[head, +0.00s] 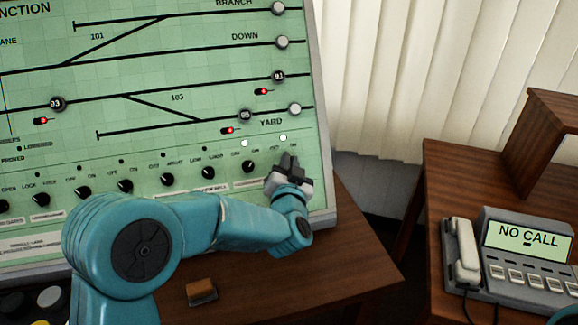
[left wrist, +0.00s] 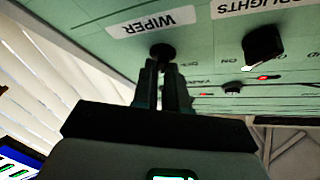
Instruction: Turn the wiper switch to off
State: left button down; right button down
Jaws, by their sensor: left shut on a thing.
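The wiper switch (left wrist: 162,50) is a small round black knob beside the white "WIPER" label (left wrist: 155,20) on the green panel, in the left wrist view. My left gripper (left wrist: 163,72) is shut on this knob, its two dark fingers close together on it. In the head view my left gripper (head: 288,163) is at the right end of the bottom knob row and hides the wiper switch. The knob's pointer and setting cannot be read. A white lamp (head: 283,138) glows just above the gripper. My right gripper is not in view.
The neighbouring lights knob (left wrist: 263,45) sits close beside my fingers; it also shows in the head view (head: 250,166). The green panel (head: 200,105) stands on a wooden desk (head: 345,270). A telephone unit (head: 525,260) reading "NO CALL" is at the right.

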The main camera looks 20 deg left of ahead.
pick_arm(q)
jog(key=n+y+b, duration=0.1)
jog(key=n, duration=0.1)
jog(key=n+y+b, duration=0.1)
jog(key=n, duration=0.1)
jog(key=shift+d+f+n+y+b, duration=0.1)
jog(key=shift+f+n+y+b, duration=0.1)
jog(key=shift+n+y+b, duration=0.1)
jog(key=n+g+y, duration=0.1)
jog(key=n, duration=0.1)
jog(key=n+y+b, duration=0.1)
jog(key=n, duration=0.2)
jog(key=shift+w+d+r+g+y, duration=0.1)
jog(key=shift+r+g+y, duration=0.05)
jog(key=shift+g+y, duration=0.25)
jog(key=n+y, duration=0.1)
jog(key=n, duration=0.1)
jog(key=n+g, duration=0.1)
jog(key=shift+n+g+y, duration=0.3)
jog(key=shift+n+y, duration=0.1)
jog(key=shift+r+n+g+y, duration=0.1)
jog(key=shift+n+g+y, duration=0.2)
jog(key=shift+n+g, duration=0.55)
jog(key=shift+n+g+y, duration=0.3)
jog(key=shift+n+g, duration=0.05)
jog(key=shift+n, duration=1)
jog(key=shift+n+g+p, duration=0.3)
jog(key=shift+n, duration=0.1)
